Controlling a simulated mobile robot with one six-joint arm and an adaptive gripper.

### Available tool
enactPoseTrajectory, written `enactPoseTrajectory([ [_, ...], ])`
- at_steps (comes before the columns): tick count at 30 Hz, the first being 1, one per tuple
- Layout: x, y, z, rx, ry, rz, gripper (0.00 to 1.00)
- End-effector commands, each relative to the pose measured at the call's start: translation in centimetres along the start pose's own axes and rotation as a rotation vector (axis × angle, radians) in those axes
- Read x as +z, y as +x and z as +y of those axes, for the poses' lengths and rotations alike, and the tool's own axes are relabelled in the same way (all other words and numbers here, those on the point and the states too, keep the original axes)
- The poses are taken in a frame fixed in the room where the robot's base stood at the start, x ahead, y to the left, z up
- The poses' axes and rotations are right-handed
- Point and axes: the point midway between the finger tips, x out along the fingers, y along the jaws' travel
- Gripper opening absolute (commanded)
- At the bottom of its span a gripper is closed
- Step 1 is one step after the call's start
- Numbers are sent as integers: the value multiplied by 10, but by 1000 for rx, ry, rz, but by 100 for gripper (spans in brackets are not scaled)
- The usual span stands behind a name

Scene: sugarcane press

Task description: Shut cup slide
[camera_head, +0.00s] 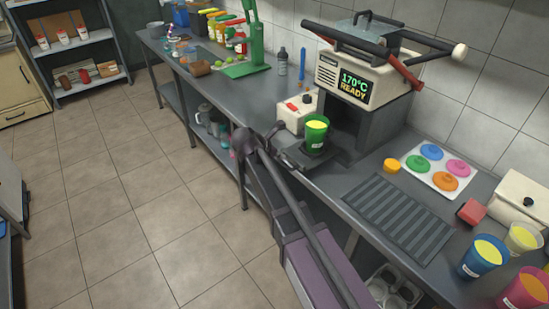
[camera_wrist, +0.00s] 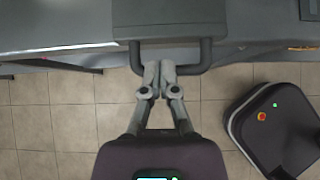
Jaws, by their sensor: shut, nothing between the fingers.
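The cup sealing machine (camera_head: 358,80) stands on the counter with its display reading 170°C READY. Its cup slide (camera_head: 303,158) sticks out toward the aisle from under the machine body. A green cup with yellow content (camera_head: 316,132) sits upright in the slide. In the wrist view the slide's grey front (camera_wrist: 169,18) carries a dark U-shaped handle (camera_wrist: 190,69). My gripper (camera_head: 243,142) is at the slide's outer end. In the wrist view its fingers (camera_wrist: 153,72) are together and empty, overlapping the handle bar; I cannot tell whether they touch it.
A white box with a red part (camera_head: 295,113) stands beside the slide. Right of the machine lie a ribbed dark mat (camera_head: 396,210) and a tray of coloured lids (camera_head: 440,168). Filled cups, including a blue one (camera_head: 482,257), stand far right. The floor aisle (camera_head: 130,200) is clear.

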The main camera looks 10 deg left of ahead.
Motion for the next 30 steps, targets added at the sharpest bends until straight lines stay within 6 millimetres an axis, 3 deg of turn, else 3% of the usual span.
enactPoseTrajectory([
  [3, -2, 15, 0, -1, 1, 0, 0],
  [9, -1, 27, 0, 0, 0, 0, 0],
  [30, 0, 30, 2, 2, -3, 0, 0],
])
